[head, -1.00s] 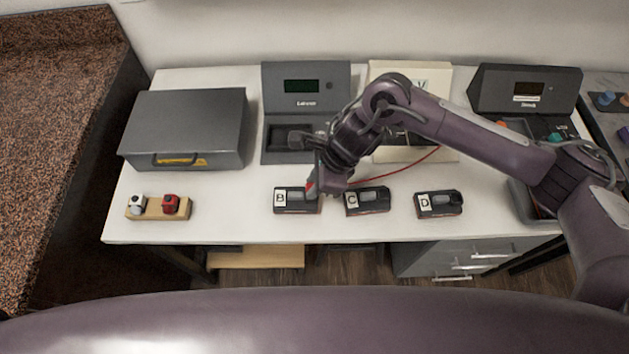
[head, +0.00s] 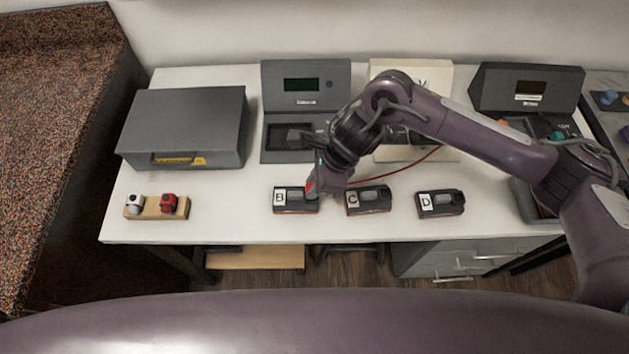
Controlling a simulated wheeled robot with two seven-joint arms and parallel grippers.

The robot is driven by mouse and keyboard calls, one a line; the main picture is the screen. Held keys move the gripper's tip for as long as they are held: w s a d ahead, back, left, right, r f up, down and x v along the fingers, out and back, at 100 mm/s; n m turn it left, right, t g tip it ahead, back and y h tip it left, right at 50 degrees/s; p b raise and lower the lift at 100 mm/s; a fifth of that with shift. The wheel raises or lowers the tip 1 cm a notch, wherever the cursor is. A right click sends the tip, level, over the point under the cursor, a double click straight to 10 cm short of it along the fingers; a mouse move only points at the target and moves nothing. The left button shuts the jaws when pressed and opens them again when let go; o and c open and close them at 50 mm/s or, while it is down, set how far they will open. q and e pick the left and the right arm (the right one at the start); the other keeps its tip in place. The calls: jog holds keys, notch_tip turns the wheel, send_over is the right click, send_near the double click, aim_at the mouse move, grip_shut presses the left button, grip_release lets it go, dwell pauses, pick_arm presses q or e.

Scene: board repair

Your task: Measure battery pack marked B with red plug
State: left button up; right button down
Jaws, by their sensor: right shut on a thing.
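The battery pack marked B (head: 296,200) is a dark block with a white label, lying on the white table near its front. The red plug (head: 310,187) is held in my right gripper (head: 316,186) at the right end of pack B. The gripper hides part of the plug, and I cannot tell whether the plug sits in the pack. A red cable (head: 398,168) runs right from the plug towards the cream meter (head: 438,77), which is partly behind my right arm. My left gripper is not in view.
Packs C (head: 371,200) and D (head: 440,204) lie to the right of B. A wooden block with a white and a red knob (head: 168,203) stands at the left. A grey case (head: 185,122), a grey device (head: 305,85) and a black device (head: 526,88) stand behind.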

jog(key=shift+f+b, duration=0.45)
jog(key=shift+b, duration=0.15)
dwell(0.7)
jog(key=c, duration=0.9)
grip_release()
jog(key=shift+r, duration=0.25)
jog(key=shift+r+p, duration=0.5)
jog(key=shift+r, duration=0.75)
jog(key=shift+r, duration=0.1)
